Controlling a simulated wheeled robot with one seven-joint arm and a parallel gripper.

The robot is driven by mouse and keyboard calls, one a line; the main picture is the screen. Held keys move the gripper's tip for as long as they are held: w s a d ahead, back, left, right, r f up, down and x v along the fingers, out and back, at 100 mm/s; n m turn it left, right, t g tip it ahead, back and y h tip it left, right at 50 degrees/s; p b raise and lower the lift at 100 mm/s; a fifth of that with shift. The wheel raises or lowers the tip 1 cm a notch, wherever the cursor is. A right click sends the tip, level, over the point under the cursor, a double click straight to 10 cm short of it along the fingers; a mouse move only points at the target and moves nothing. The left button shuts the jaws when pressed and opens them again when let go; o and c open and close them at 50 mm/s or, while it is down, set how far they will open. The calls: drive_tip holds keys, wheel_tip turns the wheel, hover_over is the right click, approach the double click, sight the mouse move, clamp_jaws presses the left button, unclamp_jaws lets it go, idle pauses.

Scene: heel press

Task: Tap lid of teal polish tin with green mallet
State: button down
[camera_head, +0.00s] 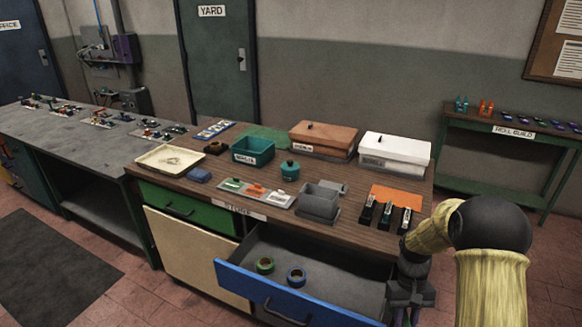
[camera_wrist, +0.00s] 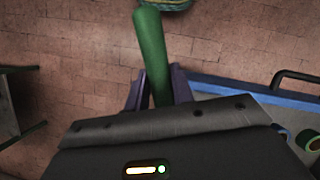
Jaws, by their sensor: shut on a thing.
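The teal polish tin (camera_head: 290,171) stands upright on the wooden bench top, its lid with a small knob on top. My gripper (camera_head: 408,300) is low at the right end of the open drawer, well apart from the tin. In the wrist view my gripper (camera_wrist: 152,88) is shut on a green handle (camera_wrist: 151,50), which I take for the green mallet. A striped greenish piece is cut off at the top edge there; I cannot tell whether it belongs to the handle. The mallet's head is not clear in either view.
The blue-fronted drawer (camera_head: 285,295) stands open, holding a green ring (camera_head: 265,265) and a blue ring (camera_head: 296,276). Around the tin are a teal bin (camera_head: 253,150), a brown box (camera_head: 323,137), a white box (camera_head: 395,150) and grey bins (camera_head: 318,203).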

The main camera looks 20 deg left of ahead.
drive_tip(key=d+f+m+y+p, duration=0.1)
drive_tip(key=d+f+m, duration=0.2)
drive_tip(key=d+f, duration=0.2)
drive_tip(key=shift+w+d+f, duration=0.2)
drive_tip(key=shift+d+f, duration=0.15)
drive_tip(key=shift+f, duration=0.1)
drive_tip(key=shift+f, duration=0.1)
idle(0.4)
